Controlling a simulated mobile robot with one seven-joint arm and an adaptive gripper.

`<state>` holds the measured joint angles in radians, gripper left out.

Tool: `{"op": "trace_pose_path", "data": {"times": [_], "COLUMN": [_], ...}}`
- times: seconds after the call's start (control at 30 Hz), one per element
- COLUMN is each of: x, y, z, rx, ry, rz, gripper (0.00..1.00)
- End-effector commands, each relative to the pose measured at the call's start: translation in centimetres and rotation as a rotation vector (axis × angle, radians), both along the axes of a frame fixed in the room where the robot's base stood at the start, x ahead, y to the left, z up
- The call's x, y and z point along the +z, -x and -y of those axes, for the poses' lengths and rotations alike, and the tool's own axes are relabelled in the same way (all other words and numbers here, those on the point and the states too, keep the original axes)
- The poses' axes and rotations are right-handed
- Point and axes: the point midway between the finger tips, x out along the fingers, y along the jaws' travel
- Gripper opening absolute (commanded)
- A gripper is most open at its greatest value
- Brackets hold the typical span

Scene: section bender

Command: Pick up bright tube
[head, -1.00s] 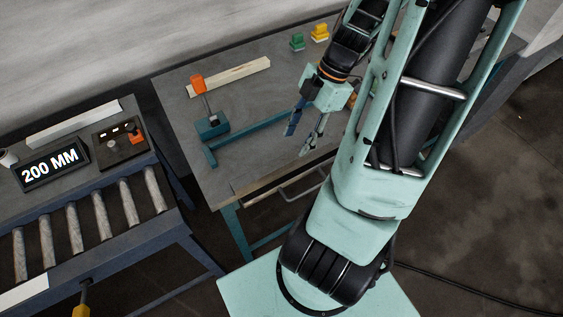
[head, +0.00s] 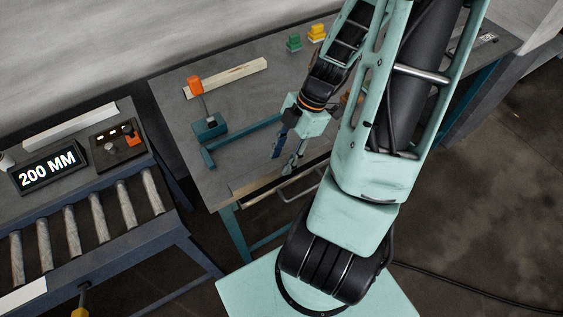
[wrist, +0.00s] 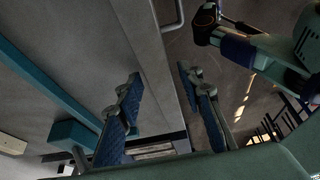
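I cannot pick out a bright tube with certainty in either view. My gripper (head: 282,162) is over the front part of the grey workbench (head: 240,110), near its front edge. In the wrist view my gripper (wrist: 160,78) has its two blue-padded fingers well apart, with nothing between them. The bench's front edge shows beyond the gap. My arm hides part of the bench's right side.
A teal bar (head: 240,140) and a teal block with an orange-topped lever (head: 195,86) are on the bench. A pale bar (head: 236,74) lies behind them. Green (head: 294,42) and yellow (head: 317,33) pieces stand at the back. A roller table (head: 97,216) is at left.

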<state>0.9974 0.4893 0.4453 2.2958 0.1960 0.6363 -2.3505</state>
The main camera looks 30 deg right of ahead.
Motion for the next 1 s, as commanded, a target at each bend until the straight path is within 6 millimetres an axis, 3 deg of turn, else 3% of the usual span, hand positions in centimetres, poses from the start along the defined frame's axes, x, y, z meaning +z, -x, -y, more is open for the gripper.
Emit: {"op": "trace_pose_path", "data": {"times": [0.3, 0.77, 1.0], "x": [0.0, 0.3, 1.6], "y": [0.0, -0.1, -0.9], "z": [0.0, 0.0, -0.4], "rx": [0.000, 0.001, 0.002], "ry": [0.000, 0.000, 0.000], "rz": [0.000, 0.000, 0.001], "gripper": [0.00, 0.00, 0.00]}}
